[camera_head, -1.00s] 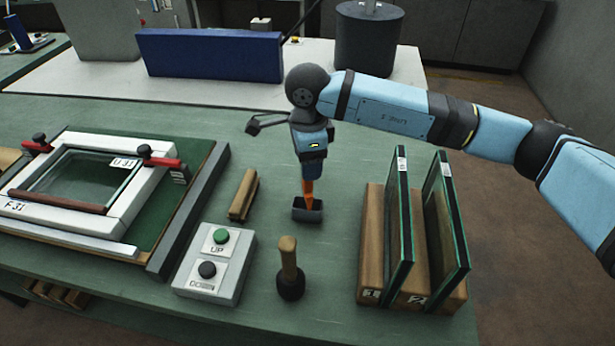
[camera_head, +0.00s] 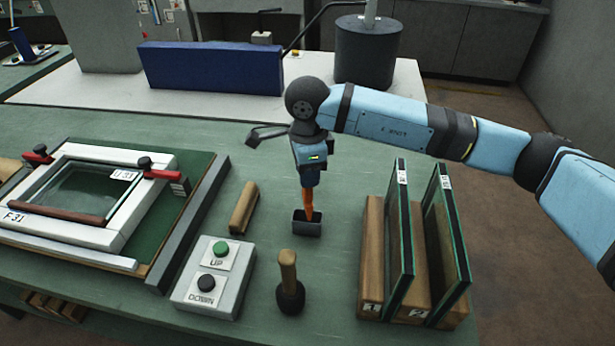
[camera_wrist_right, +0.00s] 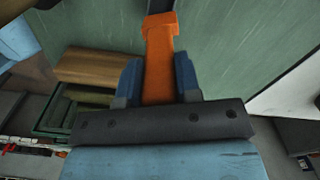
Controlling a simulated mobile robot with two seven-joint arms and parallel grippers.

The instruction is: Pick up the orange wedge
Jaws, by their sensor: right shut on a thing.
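The orange wedge (camera_head: 308,203) is narrow and upright, above a small black open holder (camera_head: 306,230) on the green table. Its lower end meets the holder in the head view; I cannot tell whether it is still inside. My right gripper (camera_head: 309,184) points down and is shut on the wedge's upper part. In the right wrist view the wedge (camera_wrist_right: 160,60) sits between the two blue fingers of my right gripper (camera_wrist_right: 158,82), with a dark part at its far end. My left gripper is not in view.
A wooden block (camera_head: 244,207) and a button box (camera_head: 214,278) lie left of the holder. A wooden-handled mallet (camera_head: 289,288) stands in front. A wooden rack (camera_head: 371,255) with two glass panes is on the right. A clamped frame (camera_head: 105,236) is at the left.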

